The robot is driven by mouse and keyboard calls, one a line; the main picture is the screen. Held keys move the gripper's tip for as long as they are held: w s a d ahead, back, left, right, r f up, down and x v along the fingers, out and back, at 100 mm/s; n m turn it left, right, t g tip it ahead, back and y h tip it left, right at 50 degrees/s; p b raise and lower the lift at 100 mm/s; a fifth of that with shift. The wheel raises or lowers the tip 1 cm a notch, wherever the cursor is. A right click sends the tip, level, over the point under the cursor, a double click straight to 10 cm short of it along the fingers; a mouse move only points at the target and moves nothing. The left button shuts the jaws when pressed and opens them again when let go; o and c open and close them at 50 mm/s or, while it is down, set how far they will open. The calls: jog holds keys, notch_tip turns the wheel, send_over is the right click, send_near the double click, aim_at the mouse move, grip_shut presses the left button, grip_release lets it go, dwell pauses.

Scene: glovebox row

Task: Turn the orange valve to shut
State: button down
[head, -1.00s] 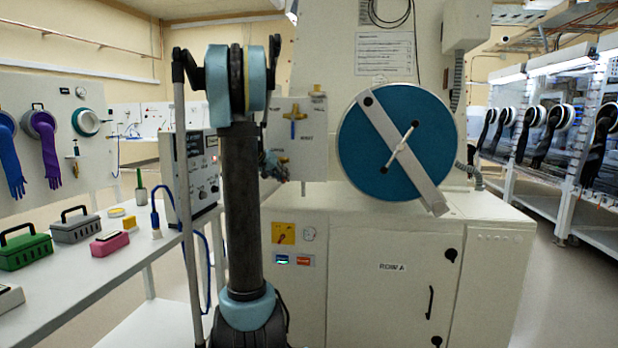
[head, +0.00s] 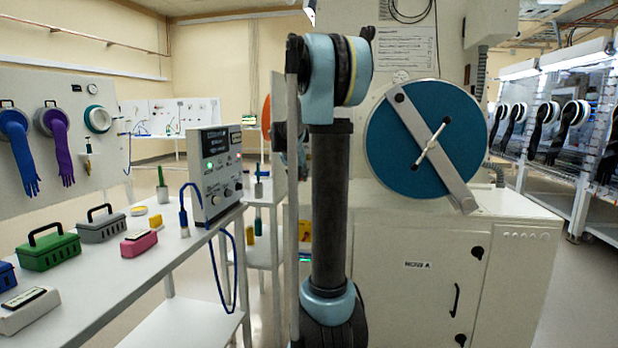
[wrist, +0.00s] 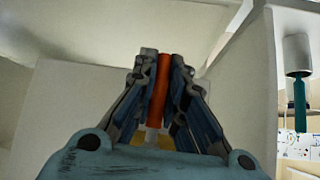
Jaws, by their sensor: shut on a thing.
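In the wrist view, an orange valve handle (wrist: 161,88) stands upright between the fingers of my gripper (wrist: 163,57). Both fingers are shut on it, one on each side. A pale stem and a yellowish part (wrist: 151,139) show at the handle's lower end, partly hidden by my wrist. In the head view, my arm hides the valve and most of the gripper. I cannot tell from there how the handle is turned.
A white bench (head: 90,300) on the left bears a green case (head: 48,250), a grey case (head: 100,226), a pink box (head: 139,243) and a control box (head: 216,172). A cabinet (head: 440,270) with a round blue door (head: 400,150) stands right of my arm. Floor shows at far right.

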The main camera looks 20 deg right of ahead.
jog(key=shift+f, duration=0.1)
jog(key=c, duration=1.6)
grip_release()
jog(key=shift+w, duration=0.1)
jog(key=shift+c, duration=0.2)
jog(key=v, duration=1.2)
jog(key=s+a+f+n+g+y, duration=0.1)
jog(key=s+a+f+n, duration=0.1)
jog(key=s+f, duration=0.8)
jog(key=s+a+f+n+g+y, duration=0.2)
jog(key=s+f, duration=0.9)
jog(key=s, duration=0.6)
jog(key=s+a+f+n+g+y, duration=0.1)
jog(key=s+f+n+g+y, duration=0.1)
jog(key=s+f, duration=0.8)
jog(key=s+n, duration=0.1)
jog(key=s, duration=0.3)
jog(key=shift+s+a+f+n, duration=0.25)
jog(key=shift+a+f+n, duration=0.1)
jog(key=shift+a+n, duration=0.05)
